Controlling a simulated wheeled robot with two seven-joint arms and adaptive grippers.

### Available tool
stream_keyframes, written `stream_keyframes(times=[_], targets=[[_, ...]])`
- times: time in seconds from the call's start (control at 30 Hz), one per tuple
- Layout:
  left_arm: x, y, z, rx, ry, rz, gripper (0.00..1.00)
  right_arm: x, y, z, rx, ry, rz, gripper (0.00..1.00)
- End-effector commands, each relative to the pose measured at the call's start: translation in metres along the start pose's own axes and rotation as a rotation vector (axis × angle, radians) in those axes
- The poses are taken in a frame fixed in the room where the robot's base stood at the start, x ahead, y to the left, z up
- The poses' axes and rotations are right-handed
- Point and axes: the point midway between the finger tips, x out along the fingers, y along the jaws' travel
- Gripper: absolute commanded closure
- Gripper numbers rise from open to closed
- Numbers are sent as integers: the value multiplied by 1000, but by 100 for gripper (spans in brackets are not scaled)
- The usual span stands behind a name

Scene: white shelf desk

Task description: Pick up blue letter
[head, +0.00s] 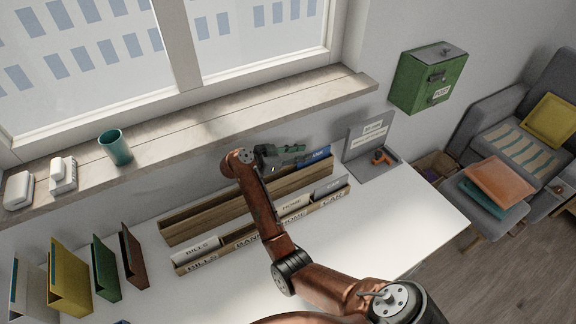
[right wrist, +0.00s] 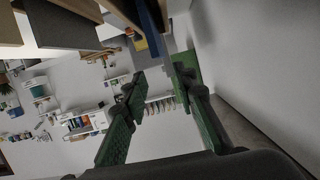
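The blue letter (head: 318,157) stands in the back row of the wooden letter holder (head: 190,228), at its right end, with only its upper part showing. My right gripper (head: 305,154) is beside it on the left, its green fingers pointing at the letter. In the right wrist view the two fingers (right wrist: 159,80) are apart with nothing between them. A blue strip (right wrist: 151,27), which looks like the letter, lies above the fingertips there. I cannot tell whether a fingertip touches it. My left gripper is not in view.
The holder's front row has letters marked BILLS (head: 195,250) and HOME (head: 292,205). A grey stand (head: 364,150) is right of the holder. The windowsill (head: 230,115) runs behind. Several coloured folders (head: 70,278) stand at left. The desk front is clear.

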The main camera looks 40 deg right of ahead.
Motion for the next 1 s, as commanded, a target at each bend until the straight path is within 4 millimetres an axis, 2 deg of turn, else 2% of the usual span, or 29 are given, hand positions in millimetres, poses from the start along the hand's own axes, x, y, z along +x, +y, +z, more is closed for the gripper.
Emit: stream_keyframes(times=[0.03,0.13,0.43,0.7,1.0], targets=[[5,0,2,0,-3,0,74,0,2,9,-13,-29,13,74],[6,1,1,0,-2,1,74,3,5,14,-26,-56,22,74],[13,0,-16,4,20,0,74,34,2,14,-26,-54,20,74],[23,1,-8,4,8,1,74,69,-2,14,-27,-54,19,74],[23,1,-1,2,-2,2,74,72,-2,13,-26,-55,18,74]])
